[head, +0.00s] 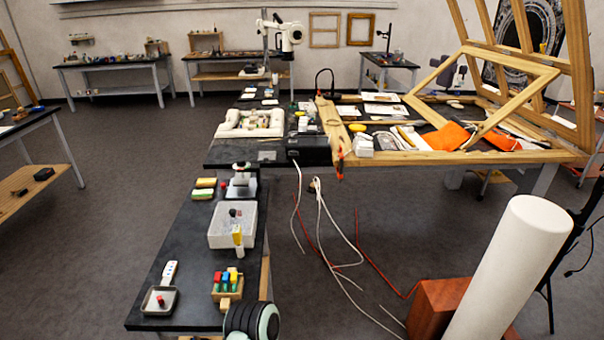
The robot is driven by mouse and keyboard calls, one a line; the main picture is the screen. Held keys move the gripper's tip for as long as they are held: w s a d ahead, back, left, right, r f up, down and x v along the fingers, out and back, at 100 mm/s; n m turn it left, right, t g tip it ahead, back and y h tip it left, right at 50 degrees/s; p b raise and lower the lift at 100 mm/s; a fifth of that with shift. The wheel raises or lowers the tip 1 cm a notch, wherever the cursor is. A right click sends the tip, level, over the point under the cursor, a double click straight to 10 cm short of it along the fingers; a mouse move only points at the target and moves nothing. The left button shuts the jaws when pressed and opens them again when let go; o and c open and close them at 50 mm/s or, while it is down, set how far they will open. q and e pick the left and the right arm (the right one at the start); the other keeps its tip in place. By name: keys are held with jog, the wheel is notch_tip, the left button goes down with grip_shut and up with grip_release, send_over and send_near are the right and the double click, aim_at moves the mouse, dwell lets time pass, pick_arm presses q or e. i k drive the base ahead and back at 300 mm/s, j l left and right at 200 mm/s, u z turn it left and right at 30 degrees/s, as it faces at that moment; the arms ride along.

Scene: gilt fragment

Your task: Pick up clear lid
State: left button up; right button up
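I cannot make out a separate clear lid with certainty. A pale, translucent shallow box (218,240) stands on the near dark bench; small dark and red items show in or through its top. I cannot tell whether a clear lid covers it. A yellow-topped bottle (238,236) is at its near right corner. Neither of my grippers can be seen in the head view.
The near bench (190,262) also bears a small tray (160,300), a rack of coloured pieces (226,283), sponges (204,189) and a microscope-like device (242,182). A round black-and-pale object (250,322) covers its front right corner. A white cylinder (510,265) stands right; cables (322,230) hang between.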

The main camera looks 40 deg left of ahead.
aim_at(228, 213)
jog(key=i+l+u, duration=0.15)
jog(key=u, duration=0.3)
jog(key=i+l+u, duration=0.15)
jog(key=u, duration=0.3)
jog(key=l+u, duration=0.3)
jog(key=u, duration=0.15)
jog(key=i+l+u, duration=0.1)
jog(key=u, duration=0.35)
jog(key=l+u, duration=0.45)
jog(key=i+l+u, duration=0.1)
jog(key=u, duration=0.35)
